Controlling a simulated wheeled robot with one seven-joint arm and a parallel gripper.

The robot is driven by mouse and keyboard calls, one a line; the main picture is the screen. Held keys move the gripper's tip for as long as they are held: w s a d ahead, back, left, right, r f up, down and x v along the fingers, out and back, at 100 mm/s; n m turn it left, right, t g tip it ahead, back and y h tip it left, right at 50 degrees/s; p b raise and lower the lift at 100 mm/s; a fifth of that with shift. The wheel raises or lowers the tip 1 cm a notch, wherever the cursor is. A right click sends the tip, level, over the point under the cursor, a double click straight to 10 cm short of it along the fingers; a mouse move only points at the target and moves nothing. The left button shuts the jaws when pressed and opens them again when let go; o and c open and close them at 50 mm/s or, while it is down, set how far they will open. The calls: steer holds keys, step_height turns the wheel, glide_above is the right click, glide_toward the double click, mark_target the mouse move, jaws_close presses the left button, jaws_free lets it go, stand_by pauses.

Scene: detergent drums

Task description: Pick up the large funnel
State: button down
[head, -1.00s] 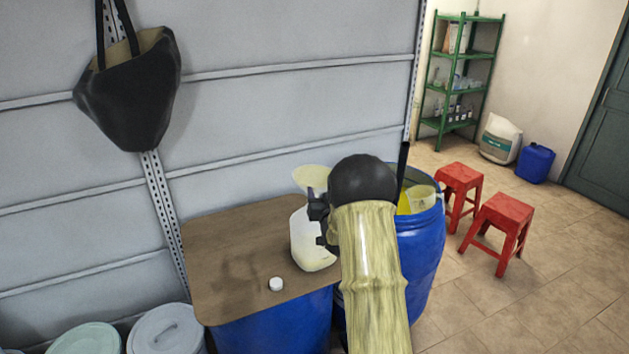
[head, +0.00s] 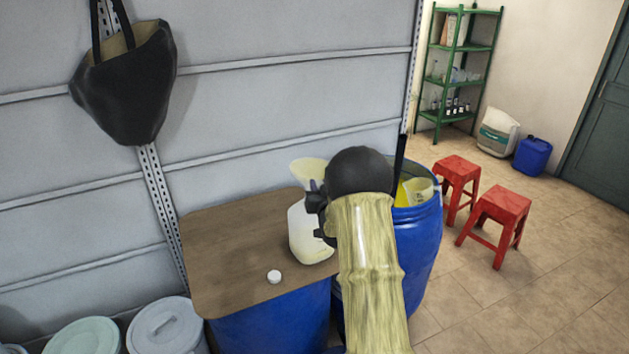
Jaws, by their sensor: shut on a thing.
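The large funnel (head: 308,170) is pale cream and shows above the white jug, just left of my arm's dark wrist. My gripper (head: 314,208) is shut on the funnel; its fingertips and the funnel's lower part are mostly hidden behind the wrist and arm. The white jug (head: 304,238) stands upright on the brown board, below the funnel and beside my gripper. I cannot tell whether the funnel's spout is inside the jug's mouth.
The brown board (head: 225,250) lies on a blue drum (head: 272,325); a white cap (head: 274,277) is on it. An open blue drum (head: 420,245) holds yellow liquid and a pale jug (head: 418,190). Red stools (head: 497,215) stand right. The board's left part is clear.

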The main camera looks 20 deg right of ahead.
steer(key=shift+r, duration=0.1)
step_height(320, 180, up, 18)
steer(key=p, duration=0.6)
